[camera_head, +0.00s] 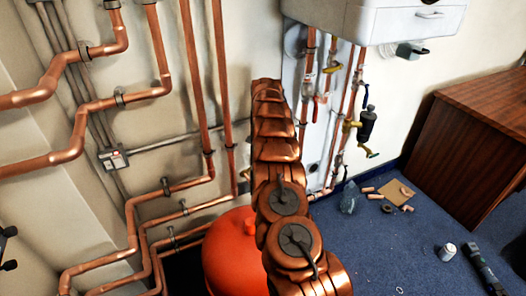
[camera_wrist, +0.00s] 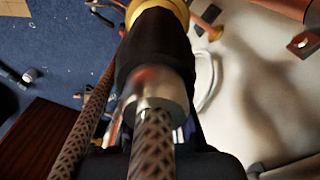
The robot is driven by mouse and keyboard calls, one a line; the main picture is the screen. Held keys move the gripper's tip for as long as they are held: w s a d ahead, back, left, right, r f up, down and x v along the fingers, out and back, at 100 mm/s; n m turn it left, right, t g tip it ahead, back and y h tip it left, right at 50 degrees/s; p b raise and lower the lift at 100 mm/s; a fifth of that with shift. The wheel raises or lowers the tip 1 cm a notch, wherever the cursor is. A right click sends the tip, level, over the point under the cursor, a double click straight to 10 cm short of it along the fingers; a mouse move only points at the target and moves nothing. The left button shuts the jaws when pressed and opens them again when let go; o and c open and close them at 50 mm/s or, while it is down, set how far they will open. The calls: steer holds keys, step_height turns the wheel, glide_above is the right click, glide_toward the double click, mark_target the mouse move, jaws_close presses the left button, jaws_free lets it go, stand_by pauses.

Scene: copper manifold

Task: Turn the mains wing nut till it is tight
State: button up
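I cannot pick out the mains wing nut in either view. In the wrist view a dark, thick body (camera_wrist: 150,50) with a brass collar (camera_wrist: 165,10) fills the middle, very close. A metal ferrule (camera_wrist: 160,92) and a braided hose (camera_wrist: 152,145) lie below it. Dark shapes at the bottom may be my gripper (camera_wrist: 215,160); its fingertips cannot be made out. My arm hides part of the pipework.
A white unit (camera_head: 400,18) hangs above the valves. A red vessel (camera_head: 232,250) stands by my arm. A wooden cabinet (camera_head: 470,140) is at right. Copper pipes (camera_head: 120,100) cover the left wall. A can (camera_head: 447,252) and loose bits lie on the blue carpet (camera_head: 390,235).

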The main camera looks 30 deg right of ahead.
steer(key=o, duration=0.3)
steer(key=shift+o, duration=0.2)
steer(key=shift+r, duration=0.15)
step_height(320, 180, up, 12)
stand_by(0.7)
stand_by(0.8)
